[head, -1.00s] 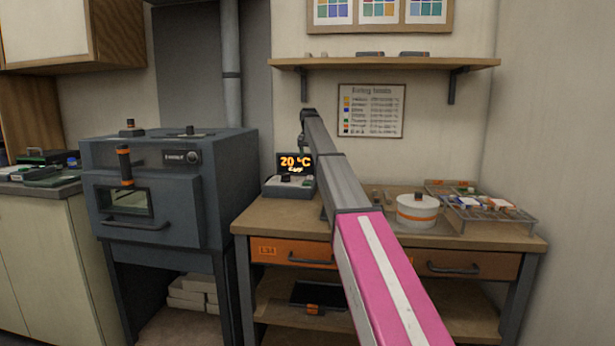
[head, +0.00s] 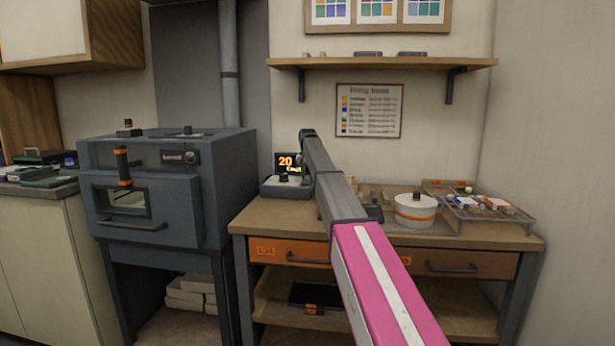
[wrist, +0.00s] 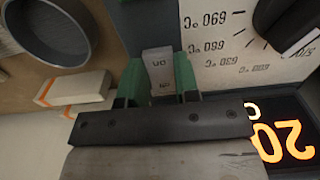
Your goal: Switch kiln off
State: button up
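The kiln (head: 165,190) is the blue-grey cabinet at left in the head view, its door shut. Its small control box (head: 285,187) stands on the workbench with a lit orange display (head: 285,163) reading 20. In the wrist view the display (wrist: 283,140) shows upside down at lower right. A pale block (wrist: 158,72) with upside-down lettering, apparently "On", lies between the green fingertips. My gripper (wrist: 158,85) has its fingers apart, one on each side of this block; contact is unclear. In the head view my arm hides the fingers and part of the box.
A round white container (head: 415,212) and a wire tray (head: 480,208) of small pieces stand on the workbench (head: 300,219) at right. A wall shelf (head: 385,63) hangs above. In the wrist view a dark-rimmed round dish (wrist: 45,32) is at upper left.

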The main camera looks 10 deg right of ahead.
aim_at(308, 176)
jog(key=shift+c, duration=0.6)
jog(key=shift+w+g, duration=0.25)
jog(key=shift+g, duration=0.15)
jog(key=shift+r+g, duration=0.1)
jog(key=shift+g, duration=0.2)
jog(key=shift+s, duration=0.1)
jog(key=o, duration=0.9)
jog(key=r, duration=0.3)
jog(key=w+r, duration=0.1)
jog(key=r, duration=0.6)
jog(key=shift+w+d+r, duration=0.2)
jog(key=shift+d+r, duration=0.05)
jog(key=shift+r, duration=0.1)
